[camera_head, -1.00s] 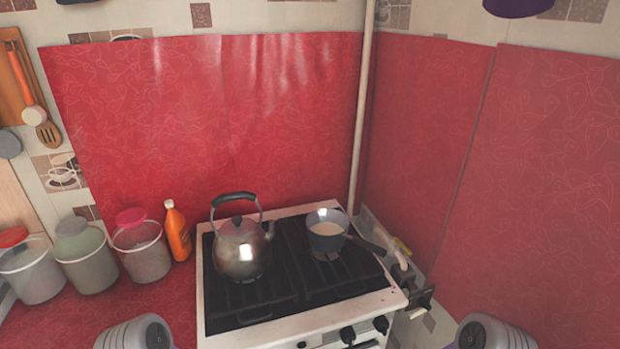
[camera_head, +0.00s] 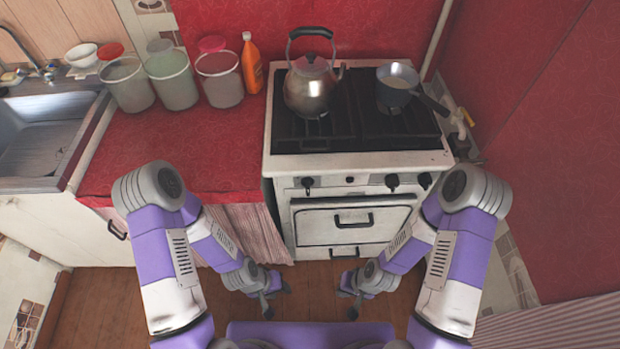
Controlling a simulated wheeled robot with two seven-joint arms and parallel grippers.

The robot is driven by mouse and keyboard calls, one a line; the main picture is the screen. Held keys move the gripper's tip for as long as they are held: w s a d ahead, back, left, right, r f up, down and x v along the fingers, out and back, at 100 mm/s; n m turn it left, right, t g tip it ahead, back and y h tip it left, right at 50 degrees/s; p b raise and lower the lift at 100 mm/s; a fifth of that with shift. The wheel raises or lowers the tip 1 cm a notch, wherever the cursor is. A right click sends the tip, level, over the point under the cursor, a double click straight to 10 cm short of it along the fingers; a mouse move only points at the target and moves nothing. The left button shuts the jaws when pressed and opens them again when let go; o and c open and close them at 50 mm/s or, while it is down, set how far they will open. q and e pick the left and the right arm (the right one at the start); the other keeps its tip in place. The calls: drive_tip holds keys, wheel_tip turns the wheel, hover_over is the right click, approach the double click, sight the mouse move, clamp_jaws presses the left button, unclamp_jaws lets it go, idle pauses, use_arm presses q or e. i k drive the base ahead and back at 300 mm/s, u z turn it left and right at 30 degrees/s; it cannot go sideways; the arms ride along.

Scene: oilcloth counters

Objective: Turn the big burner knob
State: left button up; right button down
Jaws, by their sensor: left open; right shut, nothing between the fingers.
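The white stove (camera_head: 350,162) stands ahead of me. Its front panel carries dark knobs: one at the left (camera_head: 307,184), one right of the middle (camera_head: 392,182) and one at the far right (camera_head: 425,180). A small dark button (camera_head: 350,180) lies between them. I cannot tell which knob serves the big burner. My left gripper (camera_head: 278,299) is open and empty, low in front of the stove. My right gripper (camera_head: 349,301) is shut and empty, beside it to the right. Both are apart from the knobs.
A metal kettle (camera_head: 311,92) sits on the left of the hob, and a pan with pale liquid (camera_head: 394,92) on the right. The oven door handle (camera_head: 353,219) juts out below the panel. Several lidded containers and an orange bottle (camera_head: 251,66) stand on the red counter (camera_head: 180,150).

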sight(393, 180)
drive_tip(key=u, duration=0.8)
drive_tip(key=k, duration=1.7)
drive_tip(key=z, duration=0.1)
drive_tip(key=i, duration=1.25)
drive_tip(key=z, duration=0.15)
